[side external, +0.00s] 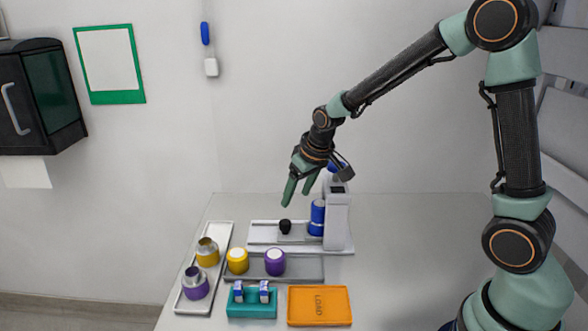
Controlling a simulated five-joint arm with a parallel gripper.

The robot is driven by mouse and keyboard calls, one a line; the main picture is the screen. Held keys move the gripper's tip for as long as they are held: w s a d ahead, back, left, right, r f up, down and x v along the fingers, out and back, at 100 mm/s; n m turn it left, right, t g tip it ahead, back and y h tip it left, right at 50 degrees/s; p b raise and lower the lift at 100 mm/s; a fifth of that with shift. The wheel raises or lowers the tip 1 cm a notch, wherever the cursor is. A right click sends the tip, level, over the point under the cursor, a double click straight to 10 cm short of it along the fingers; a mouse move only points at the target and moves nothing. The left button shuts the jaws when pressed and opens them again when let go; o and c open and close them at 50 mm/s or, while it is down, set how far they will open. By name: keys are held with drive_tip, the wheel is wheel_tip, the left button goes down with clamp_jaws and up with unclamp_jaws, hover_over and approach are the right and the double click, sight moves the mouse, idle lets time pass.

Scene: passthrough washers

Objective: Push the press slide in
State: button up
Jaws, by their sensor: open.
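The press (338,220) is a light grey column on a pale base at the back of the table. A blue cylinder (317,215) stands against its left side. The press slide (262,237) looks like a flat grey plate extending left from the column, with a black knob (285,227) on it. My gripper (297,198) is open and empty, with green fingers pointing down. In the picture it is above the knob and left of the column, apart from both. My wrist partly hides the blue top (337,166) of the press.
A left tray (221,231) holds yellow and purple cups with metal tops. A grey tray (313,270) holds yellow and purple pots with white tops. In front are a teal holder (252,311) with two blue-and-white pieces and an orange LOAD tray (341,307). The table's right side is clear.

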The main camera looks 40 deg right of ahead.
drive_tip(key=shift+s+r, duration=0.25)
drive_tip(key=shift+r, duration=0.3)
drive_tip(key=shift+w, duration=0.1)
drive_tip(key=m+g, duration=0.4)
drive_tip(key=m, duration=1.4)
hover_over(285, 221)
wheel_tip(285, 221, down, 12)
drive_tip(key=shift+r, duration=0.25)
clamp_jaws()
drive_tip(key=shift+a, duration=0.1)
idle(0.3)
